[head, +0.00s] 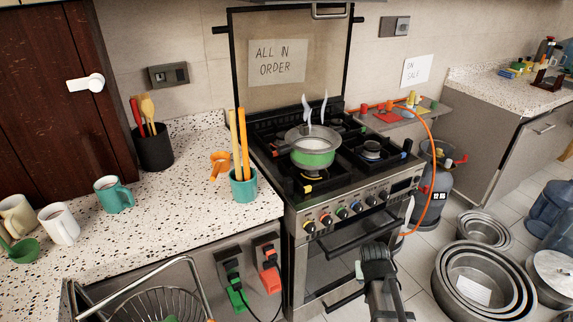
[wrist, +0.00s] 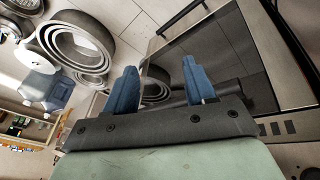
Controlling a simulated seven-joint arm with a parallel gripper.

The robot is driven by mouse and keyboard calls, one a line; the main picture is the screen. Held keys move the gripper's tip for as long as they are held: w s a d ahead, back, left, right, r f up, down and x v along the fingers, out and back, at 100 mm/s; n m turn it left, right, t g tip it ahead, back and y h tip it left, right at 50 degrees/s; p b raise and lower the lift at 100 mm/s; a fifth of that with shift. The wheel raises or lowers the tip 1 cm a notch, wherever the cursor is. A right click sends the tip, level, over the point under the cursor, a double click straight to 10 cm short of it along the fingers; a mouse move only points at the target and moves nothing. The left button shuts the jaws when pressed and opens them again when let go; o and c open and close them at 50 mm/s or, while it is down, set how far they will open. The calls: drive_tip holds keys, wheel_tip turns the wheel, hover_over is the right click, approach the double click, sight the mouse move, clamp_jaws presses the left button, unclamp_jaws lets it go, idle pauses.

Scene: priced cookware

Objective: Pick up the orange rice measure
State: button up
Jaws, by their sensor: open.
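The orange rice measure (head: 220,163) sits on the speckled counter (head: 190,225) in the head view, just left of and behind a teal cup (head: 243,188) holding tall yellow and orange sticks. Its handle points to the upper right, towards the sticks. My gripper (wrist: 160,85) is open and empty in the wrist view, its two blue fingers apart. It is in front of the oven, well to the right of the measure and off the counter. The measure does not show in the wrist view.
A black utensil holder (head: 153,152) and a teal mug (head: 114,196) stand to the left. A steaming green pot (head: 313,152) sits on the stove, right of the counter. A wire rack (head: 150,300) is at the front. Metal pans (head: 470,275) lie on the floor.

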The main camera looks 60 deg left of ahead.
drive_tip(key=s+a+r+n+y, duration=0.1)
drive_tip(key=s+a+r, duration=0.7)
drive_tip(key=s+r, duration=0.1)
drive_tip(key=s+a+r+n+y, duration=0.2)
drive_tip(key=s+a+r, duration=0.6)
drive_tip(key=a+r, duration=0.1)
drive_tip(key=s+a+r+n+y, duration=0.1)
drive_tip(key=s+a+r+y, duration=0.1)
drive_tip(key=s+a+r, duration=0.7)
drive_tip(key=shift+s+a+r+t, duration=0.1)
drive_tip(key=shift+s+r+t, duration=0.2)
drive_tip(key=shift+s+r, duration=0.05)
drive_tip(key=s+a+r, duration=0.3)
drive_tip(key=s+a, duration=0.2)
drive_tip(key=m+t, duration=0.1)
drive_tip(key=m, duration=0.1)
approach(214, 171)
drive_tip(key=x, duration=1.2)
drive_tip(key=shift+a, duration=0.2)
clamp_jaws()
